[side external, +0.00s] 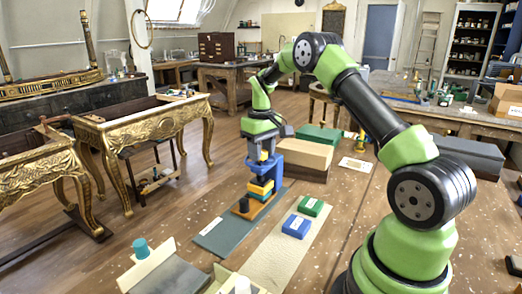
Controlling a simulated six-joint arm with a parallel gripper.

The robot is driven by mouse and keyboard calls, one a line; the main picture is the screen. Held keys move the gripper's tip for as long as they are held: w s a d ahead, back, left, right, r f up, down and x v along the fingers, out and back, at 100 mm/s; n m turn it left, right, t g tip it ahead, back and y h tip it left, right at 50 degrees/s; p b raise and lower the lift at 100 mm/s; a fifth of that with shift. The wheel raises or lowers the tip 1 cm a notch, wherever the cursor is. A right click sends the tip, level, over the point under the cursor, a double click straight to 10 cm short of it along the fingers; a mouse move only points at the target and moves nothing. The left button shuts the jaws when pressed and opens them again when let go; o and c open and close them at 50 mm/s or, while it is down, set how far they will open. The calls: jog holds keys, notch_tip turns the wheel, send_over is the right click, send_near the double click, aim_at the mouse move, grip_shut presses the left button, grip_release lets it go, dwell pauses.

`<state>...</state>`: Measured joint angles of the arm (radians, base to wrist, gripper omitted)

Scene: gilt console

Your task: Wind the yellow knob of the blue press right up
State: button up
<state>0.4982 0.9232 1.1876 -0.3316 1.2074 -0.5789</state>
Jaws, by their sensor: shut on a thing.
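The blue press (277,172) stands upright on an orange-brown board on the floor-like work surface, near the middle of the side external view. My gripper (263,154) points straight down at the top of the press, with its fingers shut around the yellow knob (264,156). Only a small bit of the knob shows between the fingers. Below, a yellow block (260,187) sits in the press over a blue-teal layer. Whether the press's plate touches the yellow block cannot be told at this size.
A blue block (296,227) and a green block (310,206) lie on a pale mat (272,255) to the right. A dark grey-green mat (225,236) lies in front.

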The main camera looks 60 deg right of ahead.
jog(key=n, duration=0.5)
jog(key=shift+d+f+n, duration=0.1)
jog(key=shift+f+n, duration=0.1)
jog(key=shift+n, duration=0.1)
jog(key=n, duration=0.6)
jog(key=shift+d, duration=0.1)
jog(key=n, duration=0.5)
jog(key=shift+n, duration=0.4)
jog(key=n, duration=0.5)
jog(key=shift+w+n, duration=0.15)
jog(key=shift+n, duration=0.25)
jog(key=o, duration=0.9)
jog(key=shift+o, duration=0.2)
jog(key=shift+r, duration=0.1)
